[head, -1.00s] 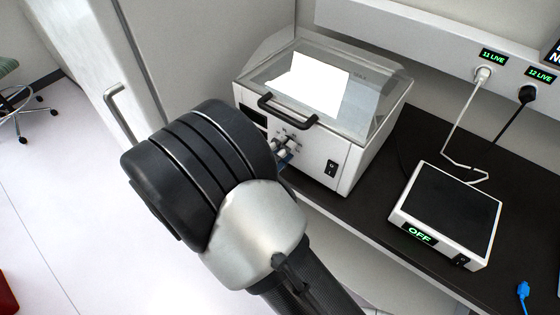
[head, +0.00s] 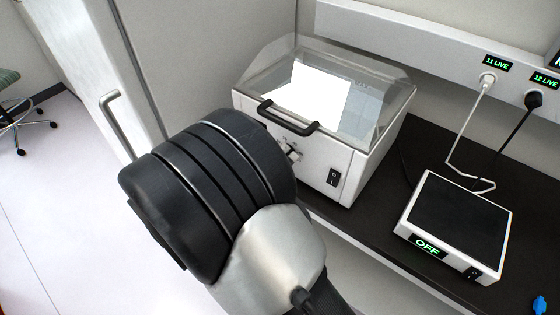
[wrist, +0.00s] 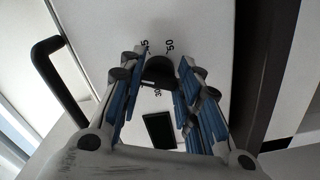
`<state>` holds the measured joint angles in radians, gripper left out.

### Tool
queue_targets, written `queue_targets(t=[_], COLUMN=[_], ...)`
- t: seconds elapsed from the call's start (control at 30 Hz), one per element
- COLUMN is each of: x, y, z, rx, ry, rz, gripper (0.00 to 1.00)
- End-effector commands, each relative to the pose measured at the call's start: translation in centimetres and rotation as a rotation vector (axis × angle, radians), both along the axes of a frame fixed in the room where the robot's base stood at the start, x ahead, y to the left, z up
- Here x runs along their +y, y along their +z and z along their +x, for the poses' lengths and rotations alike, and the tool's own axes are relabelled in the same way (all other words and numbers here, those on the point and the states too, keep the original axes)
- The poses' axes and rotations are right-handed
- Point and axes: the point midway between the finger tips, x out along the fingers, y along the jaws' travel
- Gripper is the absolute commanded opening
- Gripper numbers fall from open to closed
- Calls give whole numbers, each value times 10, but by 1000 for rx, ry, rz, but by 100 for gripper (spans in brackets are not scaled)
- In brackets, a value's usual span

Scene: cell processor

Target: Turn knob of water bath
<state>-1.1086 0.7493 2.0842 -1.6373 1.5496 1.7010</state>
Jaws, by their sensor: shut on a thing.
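The water bath (head: 354,160) is a white box with a clear lid, standing on the black bench in the head view. Its front bears a black rocker switch (head: 333,177) and a dial area largely hidden behind my arm. In the wrist view the dark knob (wrist: 160,70) sits between my fingertips, with printed numbers around it. My gripper (wrist: 161,74) has its blue-padded fingers on either side of the knob and is shut on it. In the head view only a bit of my gripper (head: 291,152) shows at the front panel.
A black lid handle (head: 287,117) juts out above the panel; it also shows in the wrist view (wrist: 58,85). A hotplate-like device (head: 455,225) reading OFF stands to the right. Cables run from the wall sockets (head: 488,78). A cabinet handle (head: 116,125) is at left.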

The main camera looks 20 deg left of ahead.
Motion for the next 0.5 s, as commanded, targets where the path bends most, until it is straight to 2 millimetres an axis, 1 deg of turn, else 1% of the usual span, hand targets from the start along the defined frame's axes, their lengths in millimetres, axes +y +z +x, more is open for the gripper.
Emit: queue_targets(t=[0.07, 0.1, 0.4, 0.5], x=[0, 0, 0, 0], y=[0, 0, 0, 0], z=[0, 0, 0, 0], rx=[1, 1, 0, 0], ry=[-1, -1, 0, 0], rz=[-1, -1, -1, -1], gripper=[7, 32, 52, 52])
